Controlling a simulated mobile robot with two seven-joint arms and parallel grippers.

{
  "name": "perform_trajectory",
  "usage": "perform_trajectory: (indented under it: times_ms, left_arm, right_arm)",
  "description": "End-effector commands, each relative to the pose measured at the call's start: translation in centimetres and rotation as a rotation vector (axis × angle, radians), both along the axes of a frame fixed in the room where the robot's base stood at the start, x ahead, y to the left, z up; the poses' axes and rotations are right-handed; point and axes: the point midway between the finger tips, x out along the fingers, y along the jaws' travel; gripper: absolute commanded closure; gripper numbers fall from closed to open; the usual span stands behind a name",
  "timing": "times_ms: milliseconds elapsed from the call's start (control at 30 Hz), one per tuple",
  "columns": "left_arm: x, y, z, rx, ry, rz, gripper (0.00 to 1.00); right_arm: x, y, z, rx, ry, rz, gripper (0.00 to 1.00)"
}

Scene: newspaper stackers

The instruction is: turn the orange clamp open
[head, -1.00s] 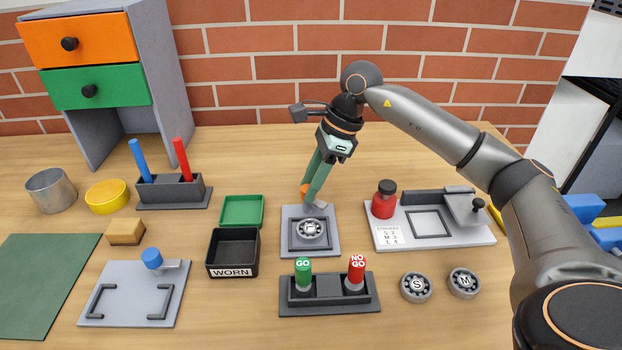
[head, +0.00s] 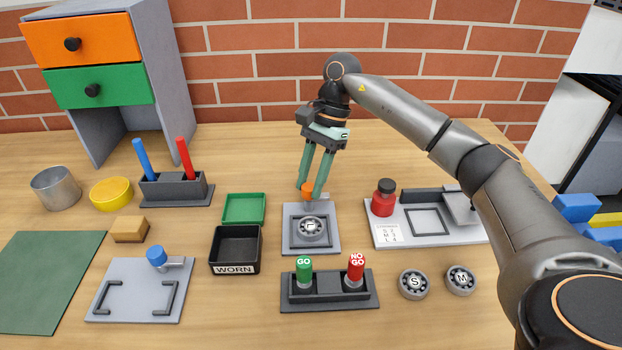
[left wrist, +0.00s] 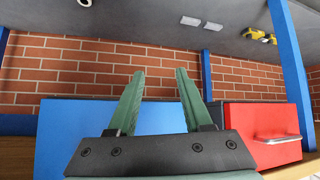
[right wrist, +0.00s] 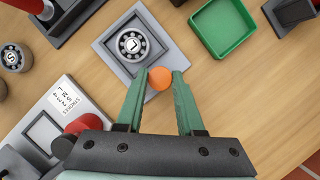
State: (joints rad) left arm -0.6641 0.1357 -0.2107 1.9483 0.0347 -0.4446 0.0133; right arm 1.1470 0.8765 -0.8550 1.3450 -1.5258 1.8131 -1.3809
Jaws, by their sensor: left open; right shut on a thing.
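The orange clamp (head: 307,188) has a round orange knob and stands at the back edge of a grey plate (head: 291,243). A ring-shaped bearing (head: 311,228) marked with a letter sits on this plate. My right gripper (head: 308,189) comes down from behind, shut on the orange knob. In the right wrist view the orange knob (right wrist: 158,79) lies between the fingertips, and the bearing (right wrist: 131,45) is uncovered. My left gripper (left wrist: 160,82) is open and empty, facing a blue panel (left wrist: 75,135) and a red one (left wrist: 262,130).
A green tray (head: 244,209) and the black WORN box (head: 235,248) stand left of the plate. The GO/NO GO gauge holder (head: 329,300) is in front.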

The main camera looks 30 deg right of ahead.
Motion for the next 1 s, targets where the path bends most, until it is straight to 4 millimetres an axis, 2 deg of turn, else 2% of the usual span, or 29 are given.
perform_trajectory:
  times_ms: [467,500,767,1000]
  left_arm:
    - [0.04,0.05,0.03,0.0,-0.001,0.001,0.5]
    - [0.05,0.06,0.02,0.0,-0.001,0.001,0.5]
    - [0.25,0.05,0.11,0.0,-0.005,0.002,0.5]
    - [0.49,0.05,0.24,0.0,-0.01,0.001,0.5]
  right_arm:
    - [0.06,-0.03,0.07,-0.001,-0.003,0.015,1.0]
    - [0.06,-0.03,0.07,-0.001,-0.003,0.015,0.61]
    - [0.03,-0.02,0.03,-0.002,-0.002,0.014,0.33]
    - [0.03,-0.04,0.08,-0.001,-0.001,0.014,0.33]
